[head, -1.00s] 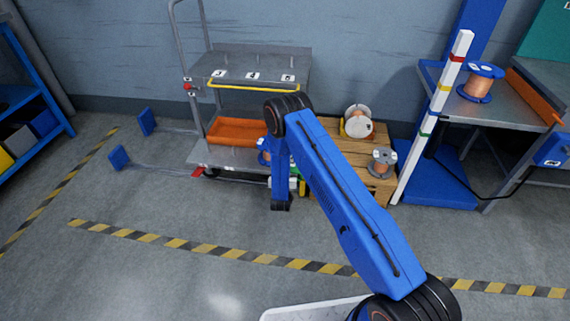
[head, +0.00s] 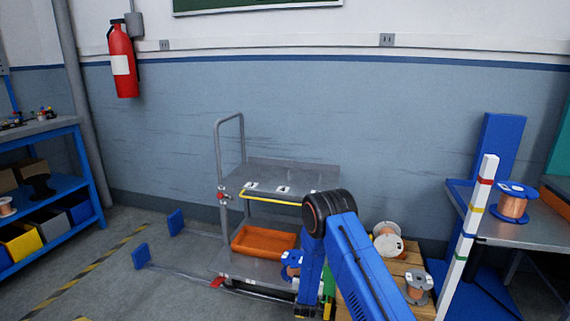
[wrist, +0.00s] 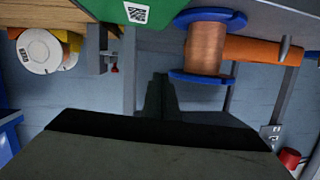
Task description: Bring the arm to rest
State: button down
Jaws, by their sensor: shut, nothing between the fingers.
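My blue arm (head: 365,270) rises from the bottom of the head view to a black joint, and a blue link (head: 310,280) hangs down from there. My gripper is not clearly visible in the head view. In the wrist view, my gripper (wrist: 160,82) shows as dark, narrow fingers pressed together, with nothing held. A copper spool with blue flanges (wrist: 207,48) appears beyond the fingers, up and to the right. A white spool (wrist: 46,52) is at the upper left.
A grey cart (head: 290,172) with an orange tray (head: 264,242) stands behind the arm. Spools sit on a wooden crate (head: 408,262) to its right. A striped white post (head: 470,235) and a metal table (head: 500,228) stand further right. A blue shelf (head: 75,185) is at the left.

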notch_tip(320, 180, up, 22)
jog(key=s+d+g+y, duration=0.2)
jog(key=s+d+g, duration=0.1)
jog(key=s+d+r+n+g+y, duration=0.1)
jog(key=s+d+r, duration=0.1)
jog(key=s+r, duration=0.55)
jog(key=s+d+r+g, duration=0.1)
jog(key=s+d+r, duration=0.1)
jog(key=s+r, duration=0.5)
jog(key=s+d+r+n+g, duration=0.1)
jog(key=s+d+r+g, duration=0.3)
jog(key=s, duration=0.7)
jog(key=s+d+r+t, duration=0.1)
jog(key=s+r, duration=0.4)
jog(key=s, duration=0.6)
jog(key=s+d+g, duration=0.1)
jog(key=s+d, duration=0.1)
jog(key=s, duration=0.9)
jog(key=s+d+g, duration=0.1)
jog(key=s+d, duration=0.2)
jog(key=s, duration=0.8)
jog(key=shift+s+f+g+h, duration=0.15)
jog(key=shift+f+g+h, duration=0.15)
jog(key=shift+h, duration=0.1)
jog(key=shift+d, duration=0.1)
